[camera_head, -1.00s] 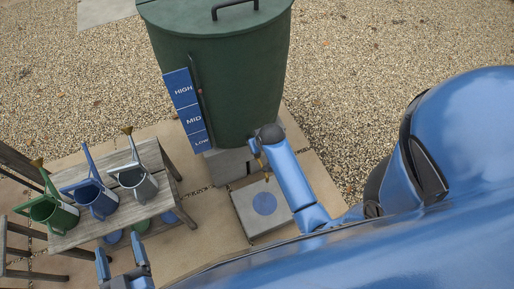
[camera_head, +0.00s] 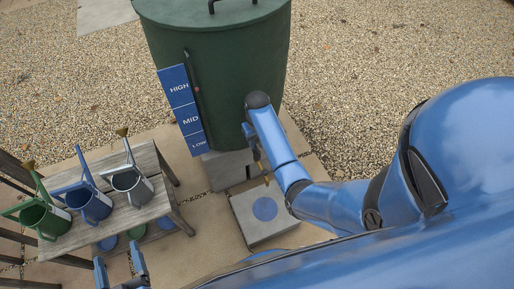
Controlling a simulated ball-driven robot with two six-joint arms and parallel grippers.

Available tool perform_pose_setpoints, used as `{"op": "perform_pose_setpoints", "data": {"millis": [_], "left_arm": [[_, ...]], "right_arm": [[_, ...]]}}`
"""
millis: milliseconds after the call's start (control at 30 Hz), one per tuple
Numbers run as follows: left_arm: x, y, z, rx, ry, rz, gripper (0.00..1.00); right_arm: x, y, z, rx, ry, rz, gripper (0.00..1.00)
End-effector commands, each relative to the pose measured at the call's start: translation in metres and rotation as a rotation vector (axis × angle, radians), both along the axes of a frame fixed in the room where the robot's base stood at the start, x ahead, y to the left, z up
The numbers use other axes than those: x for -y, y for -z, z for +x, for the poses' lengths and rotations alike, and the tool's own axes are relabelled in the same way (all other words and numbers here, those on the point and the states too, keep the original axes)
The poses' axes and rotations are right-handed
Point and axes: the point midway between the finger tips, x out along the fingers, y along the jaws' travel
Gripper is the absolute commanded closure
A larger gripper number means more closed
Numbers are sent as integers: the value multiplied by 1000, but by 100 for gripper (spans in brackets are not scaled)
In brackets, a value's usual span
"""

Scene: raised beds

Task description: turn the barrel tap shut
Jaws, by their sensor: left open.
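The large green barrel (camera_head: 225,75) stands at the top centre. By its lower front is a small brass-coloured part (camera_head: 257,157), probably the tap, mostly hidden by my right arm; its handle position cannot be made out. My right gripper (camera_head: 249,137) is close by the barrel's lower front, largely hidden behind my own wrist and forearm. I cannot tell whether it is open or touching the tap. My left gripper (camera_head: 119,257) is open and empty at the bottom left, well away from the tap, in front of the bench.
A wooden bench (camera_head: 160,203) at the left holds a green can (camera_head: 42,218), a blue can (camera_head: 92,204) and a grey can (camera_head: 132,185). A grey slab (camera_head: 240,220) with a blue disc (camera_head: 265,209) lies below the barrel. A blue HIGH/MID/LOW gauge (camera_head: 181,105) is on the barrel.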

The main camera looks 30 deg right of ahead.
Motion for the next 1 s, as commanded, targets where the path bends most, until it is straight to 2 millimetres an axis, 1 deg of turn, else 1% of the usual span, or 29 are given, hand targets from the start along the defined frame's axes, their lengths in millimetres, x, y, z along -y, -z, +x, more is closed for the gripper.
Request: {"op": "perform_pose_setpoints", "data": {"millis": [33,100,300,433,733,967,1000], "left_arm": [[0,4,0,0,0,0,20],[0,6,0,0,0,0,20],[0,11,0,0,0,0,20],[0,12,0,0,0,0,20],[0,12,0,0,0,0,20],[0,12,0,0,0,0,20],[0,12,0,0,0,0,20]], "right_arm": [[0,10,0,-2,0,0,65],[0,20,0,-1,0,0,65],[0,39,0,0,0,0,65],[0,44,0,2,0,0,65],[0,45,0,2,0,0,65],[0,45,0,2,0,0,100],[0,45,0,2,0,0,100]]}}
